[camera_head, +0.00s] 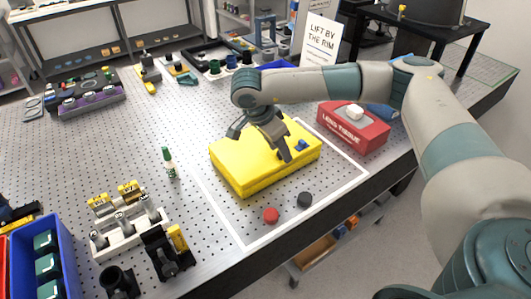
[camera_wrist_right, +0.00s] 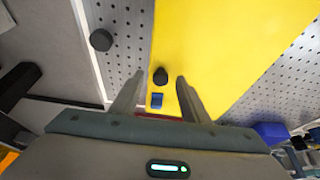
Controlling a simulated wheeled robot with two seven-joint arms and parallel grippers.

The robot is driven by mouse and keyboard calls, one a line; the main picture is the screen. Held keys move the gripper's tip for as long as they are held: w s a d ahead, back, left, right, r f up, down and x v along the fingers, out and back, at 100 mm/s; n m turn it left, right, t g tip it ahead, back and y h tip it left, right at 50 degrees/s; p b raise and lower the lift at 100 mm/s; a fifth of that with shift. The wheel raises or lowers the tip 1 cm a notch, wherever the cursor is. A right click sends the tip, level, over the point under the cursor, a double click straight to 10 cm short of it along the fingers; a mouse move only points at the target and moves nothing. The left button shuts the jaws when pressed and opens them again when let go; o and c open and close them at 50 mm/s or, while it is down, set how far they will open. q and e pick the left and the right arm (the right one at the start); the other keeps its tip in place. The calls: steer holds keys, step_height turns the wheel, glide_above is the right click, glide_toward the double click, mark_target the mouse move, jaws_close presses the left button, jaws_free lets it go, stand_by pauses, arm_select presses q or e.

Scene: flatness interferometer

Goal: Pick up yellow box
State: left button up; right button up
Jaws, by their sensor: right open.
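The yellow box (camera_head: 238,165) lies flat on the perforated table, inside a white outlined area. In the right wrist view, its yellow top (camera_wrist_right: 215,45) fills the upper middle. My right gripper (camera_head: 284,156) is over the box's top, pointing down. In the wrist view, the right gripper (camera_wrist_right: 160,84) is open, with a black knob (camera_wrist_right: 160,76) and a small blue part (camera_wrist_right: 157,100) showing between its fingers. I cannot tell whether the fingers touch the box. A blue part (camera_head: 301,146) also shows on the box top in the head view. My left gripper is not in view.
A red tissue box (camera_head: 350,132) stands right of the yellow box. A red cap (camera_head: 271,215) and a black cap (camera_head: 304,200) lie in front. A green-and-white bottle (camera_head: 169,164) stands to the left. A white sign (camera_head: 320,40) stands behind.

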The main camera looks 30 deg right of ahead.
steer(key=shift+d+f, duration=0.15)
steer(key=shift+f, duration=0.3)
jaws_close()
stand_by(1.3)
steer(key=shift+w+r, duration=0.1)
steer(key=shift+w, duration=0.05)
